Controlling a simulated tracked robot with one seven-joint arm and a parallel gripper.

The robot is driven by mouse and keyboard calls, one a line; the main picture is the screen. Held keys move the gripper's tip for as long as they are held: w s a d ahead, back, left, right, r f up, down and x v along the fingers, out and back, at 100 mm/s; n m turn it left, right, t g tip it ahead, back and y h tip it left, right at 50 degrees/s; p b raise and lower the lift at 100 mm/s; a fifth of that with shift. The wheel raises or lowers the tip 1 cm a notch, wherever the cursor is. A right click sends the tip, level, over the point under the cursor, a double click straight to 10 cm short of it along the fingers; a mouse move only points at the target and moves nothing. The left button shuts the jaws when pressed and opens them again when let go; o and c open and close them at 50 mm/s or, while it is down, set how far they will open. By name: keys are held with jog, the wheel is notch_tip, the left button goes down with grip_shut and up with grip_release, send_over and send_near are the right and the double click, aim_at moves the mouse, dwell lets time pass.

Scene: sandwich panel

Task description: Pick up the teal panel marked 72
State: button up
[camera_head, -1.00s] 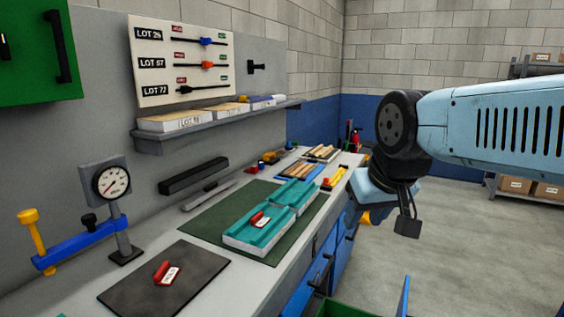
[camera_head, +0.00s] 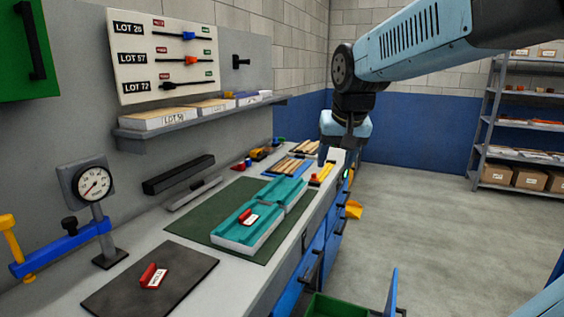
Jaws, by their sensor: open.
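Two teal panels with white sides lie end to end on a dark green mat (camera_head: 192,224) on the bench. The nearer teal panel (camera_head: 262,222) has a red-handled tag on it. The farther teal panel (camera_head: 284,190) lies just behind it. No number can be read on either panel. My gripper (camera_head: 343,151) hangs below the light blue wrist near the bench's right edge, beyond and to the right of the panels. It is open and apart from them. Its fingertips are small and hard to make out.
A dark plate (camera_head: 150,283) with a red-handled tag lies at the front. A dial gauge (camera_head: 93,184) and a blue bar clamp (camera_head: 62,247) stand at the left. A lot board (camera_head: 160,58) hangs above a shelf. Blue drawers, one open, are below the bench.

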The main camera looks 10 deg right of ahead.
jog(key=w+f+m+g+h, duration=0.15)
jog(key=w+f, duration=0.25)
jog(key=w, duration=1.2)
jog(key=w+f+m, duration=0.3)
jog(key=w+f, duration=0.1)
jog(key=w, duration=1.2)
jog(key=h, duration=0.1)
send_near(291, 188)
jog(key=v, duration=0.6)
jog(key=shift+d+f+m, duration=0.1)
jog(key=shift+m, duration=0.25)
jog(key=x, duration=1.3)
jog(key=shift+w+f, duration=0.1)
jog(key=shift+f, duration=0.25)
grip_shut()
